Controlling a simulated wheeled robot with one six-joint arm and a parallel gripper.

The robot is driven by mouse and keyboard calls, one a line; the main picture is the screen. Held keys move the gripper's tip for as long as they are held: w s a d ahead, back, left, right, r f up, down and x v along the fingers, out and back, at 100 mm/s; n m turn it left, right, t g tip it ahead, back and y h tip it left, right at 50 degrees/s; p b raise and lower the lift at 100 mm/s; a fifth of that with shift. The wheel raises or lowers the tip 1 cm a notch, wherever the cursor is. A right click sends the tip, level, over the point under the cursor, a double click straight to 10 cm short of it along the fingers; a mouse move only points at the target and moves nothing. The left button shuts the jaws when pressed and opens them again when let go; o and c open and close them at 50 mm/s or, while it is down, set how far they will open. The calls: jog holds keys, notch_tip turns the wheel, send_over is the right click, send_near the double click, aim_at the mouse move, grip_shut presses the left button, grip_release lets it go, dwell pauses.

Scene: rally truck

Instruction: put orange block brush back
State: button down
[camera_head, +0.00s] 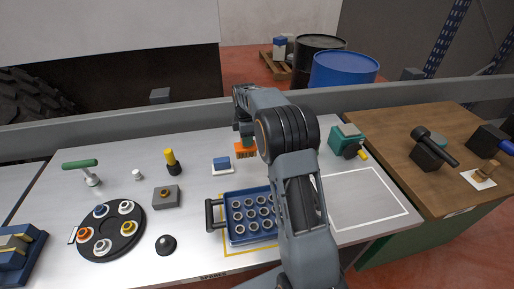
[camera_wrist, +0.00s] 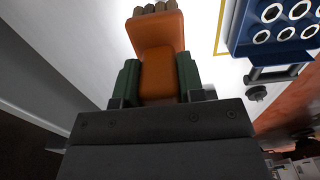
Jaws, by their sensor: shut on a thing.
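The orange block brush (camera_head: 245,149) has an orange body and tan bristles. My gripper (camera_head: 243,135) is shut on it near the back of the grey workbench, its fingers above the brush in the head view. In the wrist view the brush (camera_wrist: 157,32) sits between the two green fingers of my gripper (camera_wrist: 157,78), with its bristles at the far end from the jaws. I cannot tell whether the bristles touch the bench. A similar blue block brush (camera_head: 222,163) stands on a white pad just left of and nearer than the orange one.
A blue tray (camera_head: 228,239) of round parts lies in front; my arm covers its right side. Left are a yellow-handled tool (camera_head: 171,160), a grey block (camera_head: 167,198) and a black round holder (camera_head: 110,247). A teal machine (camera_head: 345,138) stands right. A white-outlined area (camera_head: 365,200) is bare.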

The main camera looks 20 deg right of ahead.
jog(key=d+f+p, duration=0.1)
jog(key=f, duration=0.1)
jog(key=w+d+f, duration=0.1)
jog(key=d+f, duration=0.1)
jog(key=f, duration=0.1)
jog(key=d+f+p, duration=0.1)
jog(key=d+f, duration=0.1)
jog(key=f, duration=0.1)
jog(key=shift+w+p, duration=0.25)
jog(key=shift+p, duration=0.05)
jog(key=shift+f, duration=0.35)
jog(key=shift+f, duration=0.15)
jog(key=c, duration=0.7)
grip_release()
jog(key=shift+c, duration=0.2)
